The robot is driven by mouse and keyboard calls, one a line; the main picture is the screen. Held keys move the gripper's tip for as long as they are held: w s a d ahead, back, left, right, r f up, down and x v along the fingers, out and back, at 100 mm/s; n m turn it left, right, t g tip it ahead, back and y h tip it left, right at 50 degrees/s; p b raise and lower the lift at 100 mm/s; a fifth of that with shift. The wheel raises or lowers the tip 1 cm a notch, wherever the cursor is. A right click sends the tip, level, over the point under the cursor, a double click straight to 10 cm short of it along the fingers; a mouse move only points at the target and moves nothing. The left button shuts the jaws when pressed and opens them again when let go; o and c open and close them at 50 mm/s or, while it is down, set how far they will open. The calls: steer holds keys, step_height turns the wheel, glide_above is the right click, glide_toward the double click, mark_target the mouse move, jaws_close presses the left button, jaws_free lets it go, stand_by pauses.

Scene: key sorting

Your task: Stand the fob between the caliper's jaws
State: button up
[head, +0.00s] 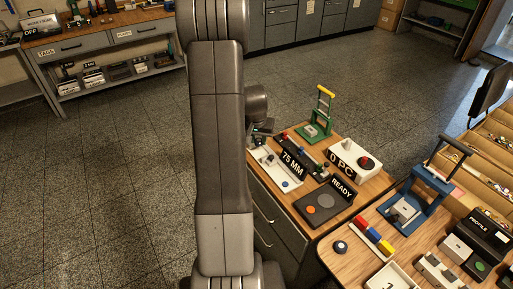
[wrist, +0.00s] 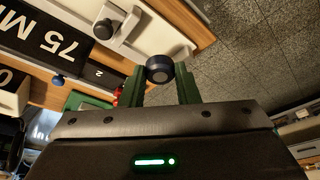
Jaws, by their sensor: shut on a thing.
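My gripper (wrist: 160,88) is shut on the fob (wrist: 161,69), a dark round piece with a grey face, held between its green fingers. The fob is at the fingertips, below a pale white fixture (wrist: 122,42) in the wrist view. This fixture seems to be the caliper; it has upright white parts and a dark round knob. It appears in the head view as a pale piece (head: 272,172) on the small wooden bench, beside the black "75 MM" sign (head: 292,163). The fob looks apart from it. My arm hides most of the gripper in the head view.
A green press (head: 318,125) stands behind, a blue press (head: 412,203) to the right. Open floor lies left of the bench.

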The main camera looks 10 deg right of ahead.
mark_target(258, 143)
steer(key=shift+f, duration=2.25)
steer(key=shift+f, duration=0.15)
steer(key=o, duration=0.6)
steer(key=shift+o, duration=0.3)
steer(key=shift+r, duration=0.7)
steer(key=v, duration=1.1)
steer(key=shift+s, duration=0.2)
